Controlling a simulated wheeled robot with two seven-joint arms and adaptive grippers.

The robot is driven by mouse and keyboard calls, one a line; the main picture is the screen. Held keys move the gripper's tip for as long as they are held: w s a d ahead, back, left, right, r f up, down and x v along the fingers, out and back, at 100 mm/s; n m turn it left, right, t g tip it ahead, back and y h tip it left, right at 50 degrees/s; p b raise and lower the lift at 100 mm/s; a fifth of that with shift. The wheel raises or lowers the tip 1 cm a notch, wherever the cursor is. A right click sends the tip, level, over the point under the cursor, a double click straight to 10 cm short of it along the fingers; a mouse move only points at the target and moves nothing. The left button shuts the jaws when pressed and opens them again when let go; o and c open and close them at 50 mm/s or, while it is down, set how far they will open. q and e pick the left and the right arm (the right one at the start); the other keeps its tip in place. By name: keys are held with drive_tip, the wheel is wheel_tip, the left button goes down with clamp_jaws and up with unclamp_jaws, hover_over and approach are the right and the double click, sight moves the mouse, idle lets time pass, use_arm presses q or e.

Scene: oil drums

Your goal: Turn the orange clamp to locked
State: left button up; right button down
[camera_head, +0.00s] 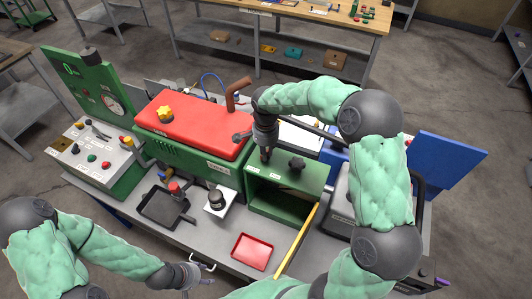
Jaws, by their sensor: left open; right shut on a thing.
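My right gripper (266,154) points down at the top of the green open-fronted box (306,181), between its small white labels and the red-lidded case. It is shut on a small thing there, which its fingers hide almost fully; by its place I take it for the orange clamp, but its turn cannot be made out. My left gripper (192,276) is open and empty near the bench's front edge.
The bench (120,197) carries a black tray (161,208), a dark round piece on a white plate (217,202), a red tray (252,251) and a yellow bar (297,240). A control panel (90,150) stands left, a blue panel (445,160) right.

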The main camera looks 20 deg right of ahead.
drive_tip(key=shift+r, duration=0.1)
idle(0.4)
drive_tip(key=c, duration=1.1)
unclamp_jaws()
drive_tip(key=shift+c, duration=0.2)
wheel_tip(320, 180, up, 12)
